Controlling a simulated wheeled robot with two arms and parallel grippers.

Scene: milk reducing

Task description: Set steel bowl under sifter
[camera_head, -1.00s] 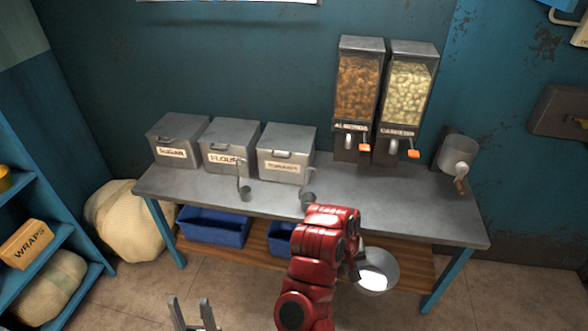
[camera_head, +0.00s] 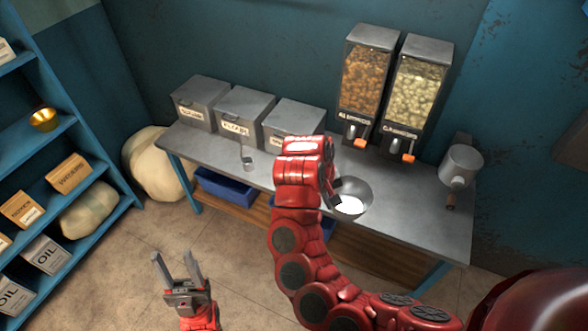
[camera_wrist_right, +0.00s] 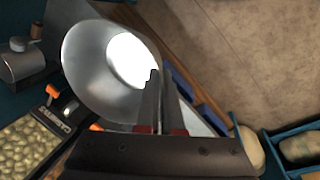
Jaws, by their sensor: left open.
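In the right wrist view the bowl (camera_wrist_right: 88,75) fills the upper left. My right gripper (camera_head: 334,195) is shut on its rim, with the fingers (camera_wrist_right: 160,88) at the wall. The sifter (camera_head: 461,163), a grey cylinder with a handle, is at the counter's right end, right of the bowl. The sifter (camera_wrist_right: 20,64) also shows at the wrist view's left edge. My left gripper (camera_head: 173,258) is open and empty above the floor.
A grey counter (camera_head: 405,215) holds bins, including a flour bin (camera_head: 240,115), and almond (camera_head: 367,80) and cashew (camera_head: 416,85) dispensers. A blue shelf (camera_head: 95,155) is at left. The counter before the sifter is clear.

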